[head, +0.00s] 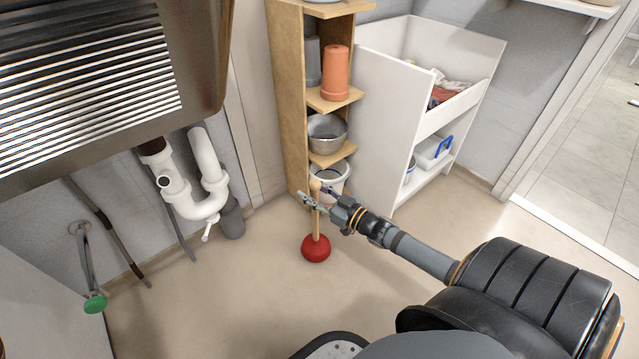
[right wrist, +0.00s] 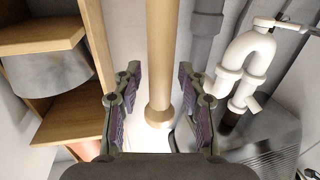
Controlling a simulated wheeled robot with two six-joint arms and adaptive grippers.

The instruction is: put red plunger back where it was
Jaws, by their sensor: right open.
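The red plunger (head: 316,249) stands upright on the floor in front of the wooden shelf, its red cup down and its light wooden handle up. My right gripper (head: 312,194) is at the upper end of the handle in the head view. In the right wrist view the handle (right wrist: 160,45) passes between the two spread fingers, with a gap on both sides. The knob at the handle's end shows there too; the red cup does not. My left gripper is not in view.
The wooden shelf (head: 288,100) holds an orange pot stack (head: 335,75), a metal pot (head: 327,133) and a white bucket (head: 335,178). A white cabinet (head: 386,120) stands to its right. The floor around the plunger is clear.

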